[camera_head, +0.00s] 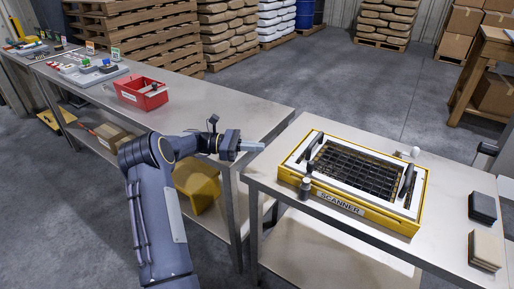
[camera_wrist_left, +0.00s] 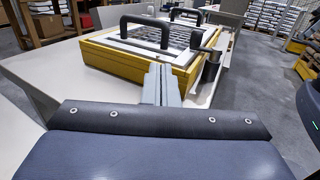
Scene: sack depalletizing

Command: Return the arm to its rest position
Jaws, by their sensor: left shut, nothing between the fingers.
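My left arm comes in from the lower left in the head view, bent at the elbow. Its gripper (camera_head: 257,146) points right, over the gap between the two steel tables. The gripper is shut and empty. In the left wrist view its closed fingers (camera_wrist_left: 161,84) point toward the yellow-framed scanner (camera_wrist_left: 95,62). The scanner (camera_head: 337,207) sits on the right table, with a white top, a dark grid and dark handles. The gripper is apart from it, to its left. My right gripper is not in view.
The long left table (camera_head: 215,108) holds a red bin (camera_head: 141,93) and small items at its far end. The right table (camera_head: 446,251) also carries dark and tan blocks (camera_head: 484,250) at its right edge. Pallets and sack stacks (camera_head: 228,30) stand behind. The floor between is open.

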